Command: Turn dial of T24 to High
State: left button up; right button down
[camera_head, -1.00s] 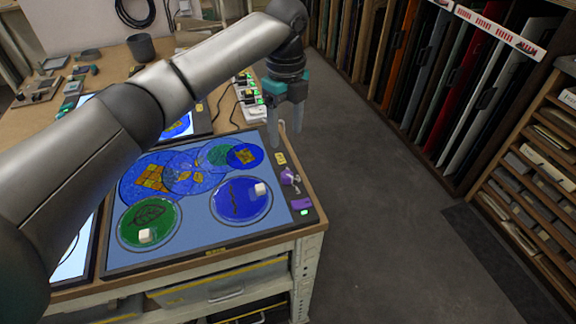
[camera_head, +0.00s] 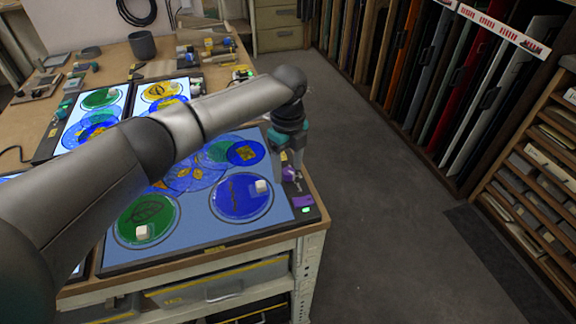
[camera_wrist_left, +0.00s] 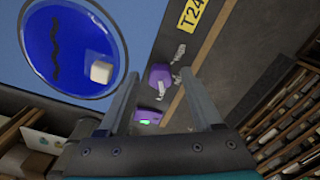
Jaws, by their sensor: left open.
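In the head view the dial (camera_head: 290,174) is partly hidden by my left gripper (camera_head: 294,165). The left gripper is open, and in the wrist view its two fingers (camera_wrist_left: 158,82) point at the dial from either side. I cannot tell whether they touch it. My right gripper is not in view.
A purple part with a green light (camera_head: 303,204) sits on the strip in front of the dial. Blue (camera_head: 235,198) and green (camera_head: 145,222) glass discs, each with a white cube, lie on the panel. Open floor lies right of the table; a rack of glass sheets (camera_head: 455,85) stands beyond.

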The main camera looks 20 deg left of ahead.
pick_arm(q)
grip_shut()
dwell(0.3)
dwell(0.3)
